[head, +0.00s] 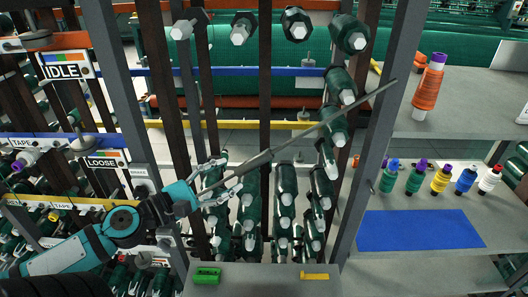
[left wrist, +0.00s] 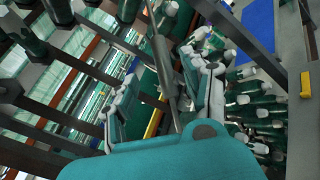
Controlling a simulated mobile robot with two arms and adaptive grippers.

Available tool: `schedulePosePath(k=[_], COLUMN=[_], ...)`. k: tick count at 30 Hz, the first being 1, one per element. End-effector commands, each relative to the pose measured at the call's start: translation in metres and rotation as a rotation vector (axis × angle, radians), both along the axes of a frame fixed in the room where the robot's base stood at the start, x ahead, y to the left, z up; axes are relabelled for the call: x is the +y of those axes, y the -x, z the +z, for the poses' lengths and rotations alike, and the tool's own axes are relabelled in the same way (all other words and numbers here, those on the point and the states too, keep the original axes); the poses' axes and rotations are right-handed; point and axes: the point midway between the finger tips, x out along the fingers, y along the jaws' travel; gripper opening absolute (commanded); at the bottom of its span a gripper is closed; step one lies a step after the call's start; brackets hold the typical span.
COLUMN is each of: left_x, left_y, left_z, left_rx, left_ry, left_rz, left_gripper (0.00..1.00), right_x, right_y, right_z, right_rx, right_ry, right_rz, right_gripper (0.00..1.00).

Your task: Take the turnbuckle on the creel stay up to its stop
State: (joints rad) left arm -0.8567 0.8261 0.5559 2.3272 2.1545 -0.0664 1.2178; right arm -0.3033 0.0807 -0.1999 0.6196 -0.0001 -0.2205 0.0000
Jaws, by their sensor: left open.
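The creel stay (head: 345,112) is a thin grey rod slanting across the creel from upper right to lower left. A thicker grey body, seemingly the turnbuckle (head: 252,165), sits on its lower part. My left gripper (head: 214,182) is at the lower end of this body, its fingers spread. In the left wrist view the turnbuckle (left wrist: 164,75) lies between the two open fingers of my left gripper (left wrist: 161,80). I see a gap on the left finger's side; contact with the right finger is unclear. My right gripper is not in view.
Grey creel posts (head: 378,130) and dark uprights stand close around the stay, with several green bobbins (head: 283,205) behind. Signs read IDLE (head: 66,66) and LOOSE (head: 104,159). A shelf at right holds colored spools and a blue mat (head: 420,230).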

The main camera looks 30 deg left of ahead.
Motion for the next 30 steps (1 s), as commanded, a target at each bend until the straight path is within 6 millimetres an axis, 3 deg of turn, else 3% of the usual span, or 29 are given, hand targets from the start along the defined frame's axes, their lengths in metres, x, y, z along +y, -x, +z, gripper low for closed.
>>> schedulePosePath(k=[6,15,22,30], left_x=[-0.014,-0.025,-0.031,-0.034], left_y=[-0.043,-0.082,-0.101,-0.109], left_z=[0.003,0.003,0.002,0.000], left_rx=[-0.005,-0.005,-0.002,0.000], left_ry=[-0.001,-0.003,0.001,-0.001], left_rz=[-0.004,0.001,0.003,0.001], left_gripper=[0.49,0.49,0.49,0.49], right_x=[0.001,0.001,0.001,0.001], right_y=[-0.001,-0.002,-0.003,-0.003], right_z=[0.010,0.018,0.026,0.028], right_rx=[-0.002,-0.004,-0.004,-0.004], right_ry=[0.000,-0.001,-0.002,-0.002], right_rz=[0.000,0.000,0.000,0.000], right_gripper=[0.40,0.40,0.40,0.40])
